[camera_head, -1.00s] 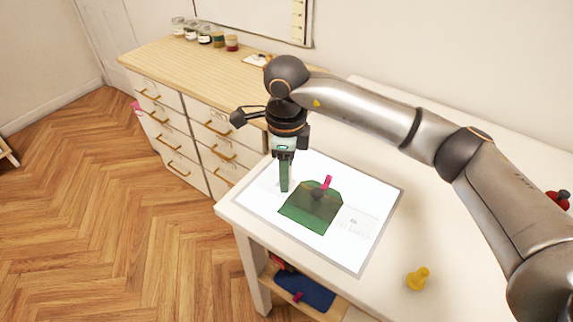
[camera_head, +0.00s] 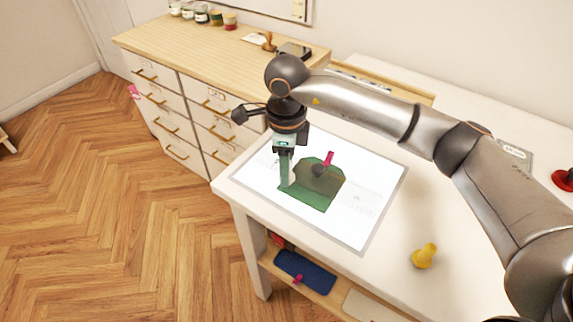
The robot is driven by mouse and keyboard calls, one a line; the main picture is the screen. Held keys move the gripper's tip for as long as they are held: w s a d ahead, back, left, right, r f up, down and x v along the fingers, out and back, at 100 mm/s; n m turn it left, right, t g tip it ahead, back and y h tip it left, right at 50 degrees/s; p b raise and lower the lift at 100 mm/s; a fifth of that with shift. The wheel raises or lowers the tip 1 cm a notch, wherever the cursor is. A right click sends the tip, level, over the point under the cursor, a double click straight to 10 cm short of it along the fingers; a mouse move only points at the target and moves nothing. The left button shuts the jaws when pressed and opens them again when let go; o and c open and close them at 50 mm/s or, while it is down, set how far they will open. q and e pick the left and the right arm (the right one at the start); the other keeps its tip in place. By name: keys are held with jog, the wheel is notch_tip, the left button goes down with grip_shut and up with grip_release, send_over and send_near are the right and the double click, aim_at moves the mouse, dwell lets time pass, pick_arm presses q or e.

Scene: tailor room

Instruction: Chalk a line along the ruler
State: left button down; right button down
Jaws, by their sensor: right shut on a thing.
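My right gripper (camera_head: 284,152) points down over the left part of the bright white panel (camera_head: 362,232) on the table. It is shut on a narrow, pale greenish upright strip (camera_head: 285,171), which could be the ruler, but I cannot tell for sure. The strip's lower end is at the left edge of a dark green flat piece (camera_head: 310,196) on the panel; I cannot tell if they touch. A small pink stick-like thing (camera_head: 328,159) and a dark rounded thing (camera_head: 319,170) are on the green piece. I cannot make out a chalk. My left gripper is out of view.
A yellow knobbed piece (camera_head: 424,256) stands on the white table right of the panel, and a red one (camera_head: 564,180) is at the far right. A wooden-topped drawer cabinet (camera_head: 180,45) stands behind left. A blue item (camera_head: 305,273) lies on the shelf below.

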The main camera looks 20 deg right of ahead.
jog(key=shift+f+b, duration=0.35)
dwell(0.8)
jog(key=shift+s, duration=0.1)
jog(key=shift+s+d, duration=0.5)
jog(key=shift+s+d, duration=0.1)
dwell(0.3)
jog(key=shift+s+d+f, duration=0.1)
jog(key=shift+s+d, duration=0.3)
jog(key=shift+s, duration=0.05)
jog(key=shift+s, duration=0.1)
jog(key=shift+s+d, duration=0.5)
jog(key=shift+s, duration=0.05)
dwell(0.3)
